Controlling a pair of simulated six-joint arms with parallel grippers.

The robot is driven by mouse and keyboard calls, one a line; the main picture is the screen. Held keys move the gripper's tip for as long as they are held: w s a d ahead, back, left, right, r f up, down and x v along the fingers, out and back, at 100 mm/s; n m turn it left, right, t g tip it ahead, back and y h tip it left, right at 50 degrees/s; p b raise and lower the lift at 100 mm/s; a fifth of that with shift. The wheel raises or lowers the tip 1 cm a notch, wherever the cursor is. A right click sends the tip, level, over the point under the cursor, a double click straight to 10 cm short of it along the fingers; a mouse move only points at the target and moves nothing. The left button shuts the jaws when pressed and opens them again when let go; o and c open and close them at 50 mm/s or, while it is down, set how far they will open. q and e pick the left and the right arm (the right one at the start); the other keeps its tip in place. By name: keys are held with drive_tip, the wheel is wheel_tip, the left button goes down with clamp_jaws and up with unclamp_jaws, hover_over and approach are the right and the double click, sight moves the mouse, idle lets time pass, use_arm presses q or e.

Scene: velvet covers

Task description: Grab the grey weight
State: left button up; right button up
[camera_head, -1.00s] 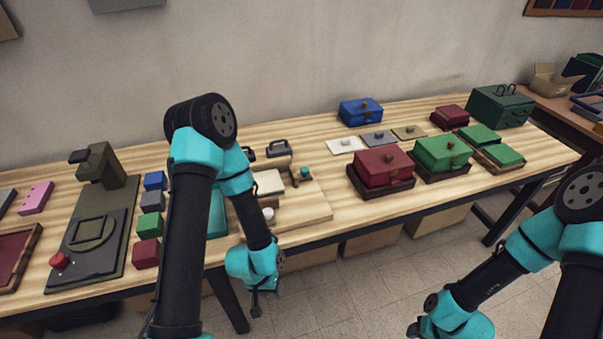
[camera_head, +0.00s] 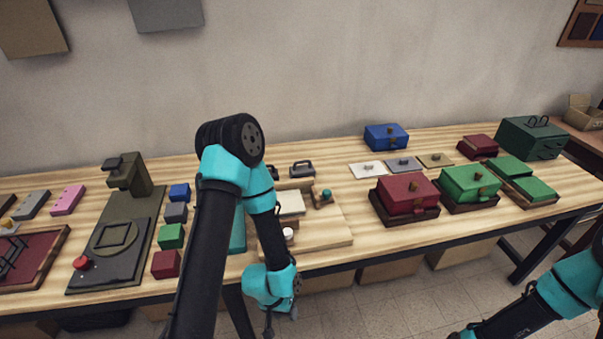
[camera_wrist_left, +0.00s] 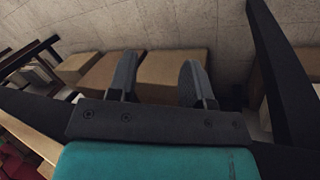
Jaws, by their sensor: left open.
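A dark grey weight with a handle (camera_head: 303,169) stands toward the back of the bench, just right of my left arm. A second dark handled piece (camera_head: 272,171) beside it is partly hidden by that arm. My left gripper (camera_head: 281,321) hangs low in front of the bench's front edge, well apart from both. In the left wrist view its two fingers (camera_wrist_left: 158,77) are spread with nothing between them, facing boxes under the bench. My right arm enters at the lower right; its gripper is out of the frame.
A wooden board (camera_head: 320,237) with small fittings lies before the weight. Red (camera_head: 404,194) and green (camera_head: 469,183) boxes stand to the right. A dark green press (camera_head: 115,244) and coloured blocks, one grey (camera_head: 176,212), are at left. Cardboard boxes (camera_wrist_left: 172,75) sit below the bench.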

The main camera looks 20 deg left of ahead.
use_arm(q)
drive_tip(key=shift+o, duration=0.4)
drive_tip(key=o, duration=0.8)
